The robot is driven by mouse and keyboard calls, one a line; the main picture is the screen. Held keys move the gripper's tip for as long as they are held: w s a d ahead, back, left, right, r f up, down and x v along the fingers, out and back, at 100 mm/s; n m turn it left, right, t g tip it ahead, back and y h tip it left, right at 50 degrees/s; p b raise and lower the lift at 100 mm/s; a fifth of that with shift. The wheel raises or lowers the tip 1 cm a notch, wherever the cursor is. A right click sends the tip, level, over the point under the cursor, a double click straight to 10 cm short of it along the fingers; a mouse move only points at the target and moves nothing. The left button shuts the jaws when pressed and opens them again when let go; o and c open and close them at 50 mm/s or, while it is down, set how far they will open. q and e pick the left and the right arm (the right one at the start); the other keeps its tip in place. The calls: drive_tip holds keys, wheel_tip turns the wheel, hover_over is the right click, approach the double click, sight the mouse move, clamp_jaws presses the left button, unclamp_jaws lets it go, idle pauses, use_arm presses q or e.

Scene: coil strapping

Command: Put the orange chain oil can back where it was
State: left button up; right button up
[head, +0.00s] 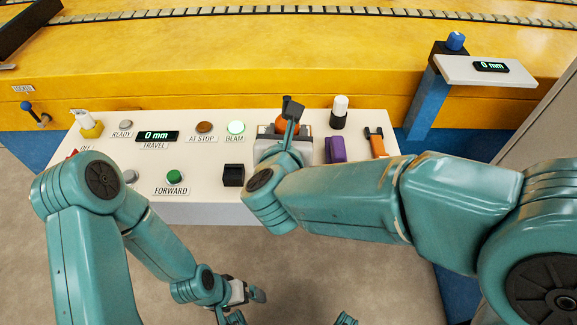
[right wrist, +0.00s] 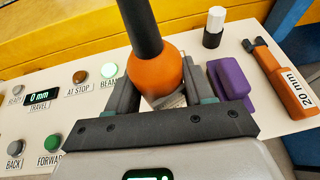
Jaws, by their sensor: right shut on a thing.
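The orange chain oil can (right wrist: 157,75) has a round orange body and a long black spout (right wrist: 139,25). My right gripper (right wrist: 165,88) is shut on it, one dark finger on each side of the body. In the head view the can (head: 279,127) is mostly hidden behind my right wrist, over the back of the white control panel (head: 210,120). I cannot tell whether its base touches the panel. My left gripper (head: 248,293) hangs low in front of the panel, away from the can; its fingers are too small to read.
A purple item (head: 336,149), a white-capped black bottle (head: 339,112) and an orange tool labelled 20 mm (right wrist: 284,82) stand right of the can. A black block (head: 232,175) sits at the panel front. Buttons and a travel display (head: 157,136) fill the left.

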wheel_tip(320, 180, down, 8)
drive_tip(key=shift+r+b, duration=0.1)
drive_tip(key=shift+b, duration=0.75)
drive_tip(key=shift+r, duration=0.1)
drive_tip(key=shift+f, duration=0.25)
drive_tip(key=o, duration=1.3)
